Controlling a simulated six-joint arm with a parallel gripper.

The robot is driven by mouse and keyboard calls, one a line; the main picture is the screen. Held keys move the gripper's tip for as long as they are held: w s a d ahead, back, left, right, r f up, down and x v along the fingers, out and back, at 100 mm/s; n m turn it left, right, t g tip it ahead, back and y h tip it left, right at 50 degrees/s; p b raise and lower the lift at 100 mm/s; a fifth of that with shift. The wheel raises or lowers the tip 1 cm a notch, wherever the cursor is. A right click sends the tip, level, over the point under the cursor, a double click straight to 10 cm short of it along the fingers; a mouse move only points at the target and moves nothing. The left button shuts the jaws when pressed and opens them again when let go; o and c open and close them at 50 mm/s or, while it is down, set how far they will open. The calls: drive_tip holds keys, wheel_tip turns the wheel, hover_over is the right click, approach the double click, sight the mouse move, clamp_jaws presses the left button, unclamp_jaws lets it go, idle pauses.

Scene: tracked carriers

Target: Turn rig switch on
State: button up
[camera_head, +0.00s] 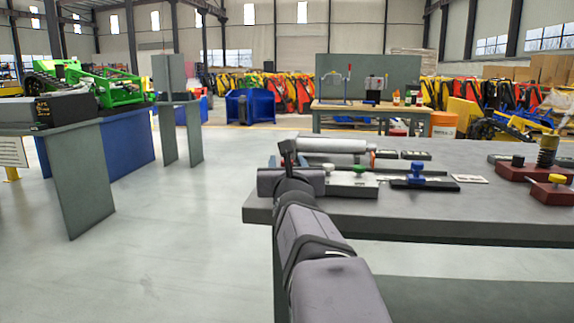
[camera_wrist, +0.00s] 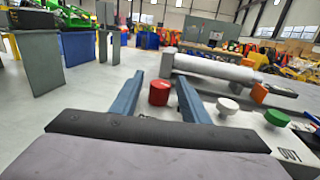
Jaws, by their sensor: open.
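A pale box (camera_head: 350,184) with knobs on top lies near the front left of the grey workbench. In the wrist view the box carries a white knob (camera_wrist: 228,104) and a green knob (camera_wrist: 277,118), and its label reads OUT. A red round knob (camera_wrist: 158,92) shows between the fingers in that view; I cannot tell whether they touch it. My gripper (camera_wrist: 160,77) is open and empty. In the head view my wrist hides the fingers and the box's left end. I cannot tell which part is the rig switch or its state.
A grey cylinder (camera_head: 331,145) lies behind the box. A blue knob (camera_head: 417,169) on a dark rail is to the right, with a red-brown block fixture (camera_head: 519,172) farther right. The bench (camera_head: 480,205) has clear room along its front edge.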

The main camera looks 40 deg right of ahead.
wheel_tip(320, 180, up, 9)
drive_tip(key=p, duration=0.7)
drive_tip(key=shift+r, duration=0.2)
